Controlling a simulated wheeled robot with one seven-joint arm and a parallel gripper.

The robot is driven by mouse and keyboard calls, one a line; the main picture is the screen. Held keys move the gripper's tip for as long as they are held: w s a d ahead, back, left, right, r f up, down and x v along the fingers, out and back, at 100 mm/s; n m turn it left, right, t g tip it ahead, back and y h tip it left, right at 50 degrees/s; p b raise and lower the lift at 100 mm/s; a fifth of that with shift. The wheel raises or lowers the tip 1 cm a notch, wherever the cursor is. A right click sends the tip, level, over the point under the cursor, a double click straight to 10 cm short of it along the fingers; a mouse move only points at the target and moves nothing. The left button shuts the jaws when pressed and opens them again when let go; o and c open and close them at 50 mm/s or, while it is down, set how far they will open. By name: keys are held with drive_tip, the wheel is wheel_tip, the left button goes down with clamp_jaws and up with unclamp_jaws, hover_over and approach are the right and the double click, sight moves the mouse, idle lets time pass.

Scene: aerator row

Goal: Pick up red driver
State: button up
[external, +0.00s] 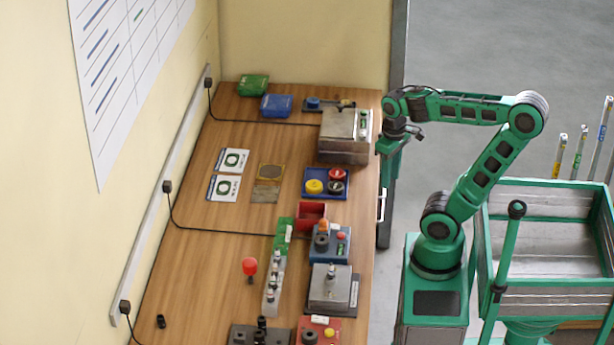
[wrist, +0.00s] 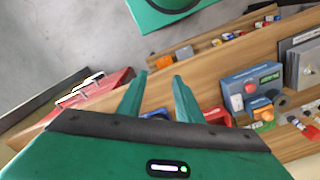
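The likeliest red driver (external: 249,267) is a red-knobbed piece with a short dark stem. It stands on the wooden bench (external: 215,265), left of a pale row of fittings (external: 274,283) in the external view. My gripper (external: 388,178) is by the bench's right edge, far up and right of the red piece. In the wrist view, my gripper (wrist: 158,80) has its two green fingers apart with nothing between them.
A blue tray (external: 309,193) holds red, yellow and black round pieces. A red bin (external: 311,211), a blue box with a red button (external: 325,257) and metal blocks (external: 330,291) line the right side. The bench's left side is mostly clear. A green-framed cart (external: 545,210) stands right.

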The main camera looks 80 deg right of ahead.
drive_tip(key=w+a+f+m+y, duration=0.1)
drive_tip(key=w+a, duration=0.3)
drive_tip(key=w, duration=0.4)
drive_tip(key=w+a+f+m+y, duration=0.1)
drive_tip(key=w+a+m, duration=0.15)
drive_tip(key=w, duration=0.65)
drive_tip(key=w+a+f+y, duration=0.1)
drive_tip(key=w+a, duration=0.3)
drive_tip(key=w, duration=0.4)
drive_tip(key=w+a+r+m+g+y, duration=0.2)
drive_tip(key=w+a+m+y, duration=0.65)
drive_tip(key=w+a, duration=0.6)
drive_tip(key=n+y, duration=0.2)
approach(250, 280)
drive_tip(key=x, duration=0.3)
drive_tip(key=shift+s+f, duration=0.1)
drive_tip(key=shift+f, duration=0.05)
drive_tip(key=x, duration=0.5)
drive_tip(key=shift+a+r, duration=0.1)
drive_tip(key=shift+r, duration=0.2)
drive_tip(key=shift+a+f, duration=0.25)
drive_tip(key=shift+a, duration=0.25)
clamp_jaws()
